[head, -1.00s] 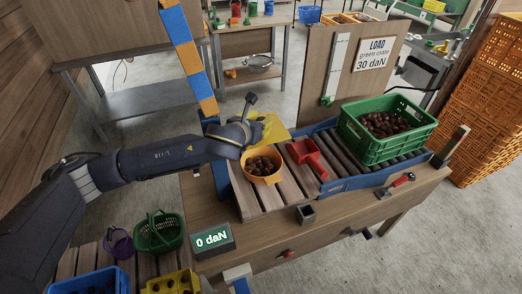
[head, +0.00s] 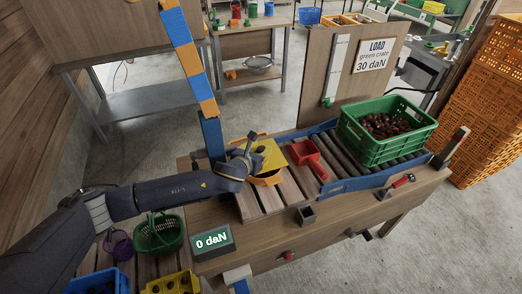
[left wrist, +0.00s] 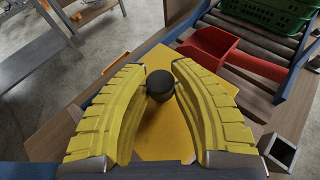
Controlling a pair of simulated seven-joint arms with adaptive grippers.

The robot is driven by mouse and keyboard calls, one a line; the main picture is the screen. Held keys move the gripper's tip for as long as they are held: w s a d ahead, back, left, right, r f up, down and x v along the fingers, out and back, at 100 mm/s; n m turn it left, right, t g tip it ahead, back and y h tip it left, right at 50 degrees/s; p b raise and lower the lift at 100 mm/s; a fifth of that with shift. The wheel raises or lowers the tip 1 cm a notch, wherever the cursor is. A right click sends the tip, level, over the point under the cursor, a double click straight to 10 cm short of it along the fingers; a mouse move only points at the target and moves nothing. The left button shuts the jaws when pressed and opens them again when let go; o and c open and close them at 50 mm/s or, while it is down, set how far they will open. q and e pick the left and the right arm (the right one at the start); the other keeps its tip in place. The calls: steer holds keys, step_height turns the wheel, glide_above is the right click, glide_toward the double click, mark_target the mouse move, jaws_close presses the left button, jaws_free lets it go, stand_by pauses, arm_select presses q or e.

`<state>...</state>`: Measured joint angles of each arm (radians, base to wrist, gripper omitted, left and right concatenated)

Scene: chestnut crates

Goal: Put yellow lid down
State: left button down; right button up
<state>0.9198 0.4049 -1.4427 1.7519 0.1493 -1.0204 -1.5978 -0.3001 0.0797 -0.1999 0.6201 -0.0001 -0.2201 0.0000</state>
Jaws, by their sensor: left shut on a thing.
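The yellow lid (head: 272,155) is a flat plate with a dark knob (left wrist: 160,85). My left gripper (head: 255,152) is shut on the knob, with its yellow fingers on both sides of it in the left wrist view (left wrist: 161,72). The lid is over the orange bowl (head: 268,181) and hides the chestnuts in it. I cannot tell whether the lid touches the bowl's rim. The bowl stands on the wooden slats (head: 295,195). My right gripper is out of view.
A red scoop (head: 307,155) lies right of the bowl. The green crate (head: 378,151) with chestnuts stands on rollers beyond it. A display (head: 212,240) reading 0 daN stands in front. A blue and orange post (head: 190,60) rises behind my gripper. Slats before the bowl are clear.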

arm_select(q)
steer(key=shift+f, duration=0.25)
steer(key=shift+f, duration=0.6)
steer(key=c, duration=1.1)
jaws_free()
steer(key=shift+r, duration=0.5)
steer(key=shift+s+a+r, duration=0.15)
steer(key=shift+s+r, duration=0.05)
steer(key=shift+s, duration=0.1)
steer(key=v, duration=1.1)
steer(key=shift+s+a+r, duration=0.1)
